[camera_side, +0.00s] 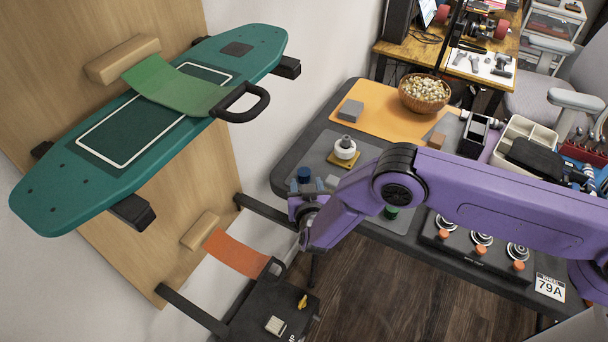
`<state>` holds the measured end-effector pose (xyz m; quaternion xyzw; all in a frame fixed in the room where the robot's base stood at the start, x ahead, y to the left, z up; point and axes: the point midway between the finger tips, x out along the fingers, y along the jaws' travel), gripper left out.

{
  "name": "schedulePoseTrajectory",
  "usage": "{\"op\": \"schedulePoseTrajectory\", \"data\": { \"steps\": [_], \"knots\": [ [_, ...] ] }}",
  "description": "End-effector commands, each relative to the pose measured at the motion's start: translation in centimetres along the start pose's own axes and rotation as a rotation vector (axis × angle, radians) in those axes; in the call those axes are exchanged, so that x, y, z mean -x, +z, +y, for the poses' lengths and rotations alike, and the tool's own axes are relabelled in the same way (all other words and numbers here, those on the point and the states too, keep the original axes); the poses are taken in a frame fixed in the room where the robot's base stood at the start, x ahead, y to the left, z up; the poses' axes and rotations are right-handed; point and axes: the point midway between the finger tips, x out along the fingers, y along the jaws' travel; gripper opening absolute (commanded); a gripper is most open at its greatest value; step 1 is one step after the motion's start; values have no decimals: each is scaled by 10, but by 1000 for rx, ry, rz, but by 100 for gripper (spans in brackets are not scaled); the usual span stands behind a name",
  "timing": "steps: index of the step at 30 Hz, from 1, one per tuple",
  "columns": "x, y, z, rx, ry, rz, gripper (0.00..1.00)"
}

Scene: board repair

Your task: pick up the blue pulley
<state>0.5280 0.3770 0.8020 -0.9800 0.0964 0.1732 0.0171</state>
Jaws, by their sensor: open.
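The blue pulley (304,174) is a small dark blue cylinder standing on the grey mat (318,152) near the table's left edge. My gripper (306,185) is at the blue pulley, with its fingertips just in front of and below it in the picture. The jaws are open. I cannot tell whether the fingers are around the pulley or only beside it. The pulley's lower part is hidden by the gripper.
A white round part (345,148) on a yellow base stands close by, and a green pulley (391,213) sits beyond my arm. A grey block (350,110) lies on the orange mat (385,105) near a bowl (424,93). A teal board (150,120) hangs on the left.

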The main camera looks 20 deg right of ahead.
Motion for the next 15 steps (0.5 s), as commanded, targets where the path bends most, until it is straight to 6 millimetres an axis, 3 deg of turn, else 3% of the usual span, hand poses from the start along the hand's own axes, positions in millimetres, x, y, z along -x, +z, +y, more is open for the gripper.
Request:
{"op": "schedulePoseTrajectory", "data": {
  "steps": [6, 15],
  "knots": [
    [-11, 0, 1, -1, 2, 0, 53],
    [-46, 1, 0, -1, 1, 0, 53]
  ]
}}
